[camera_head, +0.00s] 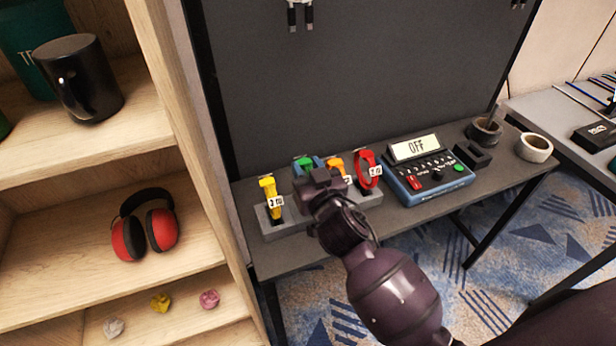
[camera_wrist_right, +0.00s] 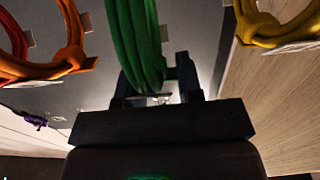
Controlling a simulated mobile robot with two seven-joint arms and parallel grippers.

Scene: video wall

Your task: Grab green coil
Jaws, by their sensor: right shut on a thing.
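The green coil (camera_head: 303,163) stands in a grey holder (camera_head: 372,197) on the dark bench, between a yellow coil (camera_head: 268,189) and an orange coil (camera_head: 335,166). My right gripper (camera_head: 314,178) reaches the green coil from the front and hides its lower part. In the right wrist view the green coil (camera_wrist_right: 138,42) rises between the two fingers of my right gripper (camera_wrist_right: 158,88), which is shut on it. Whether the coil is clear of the holder cannot be told. My left gripper is not in view.
A red coil (camera_head: 367,170) is at the holder's right end. A blue device (camera_head: 428,178) with an "OFF" display stands beside it. A wooden shelf (camera_head: 60,265) with red earmuffs (camera_head: 147,228) and a black mug (camera_head: 78,78) stands left.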

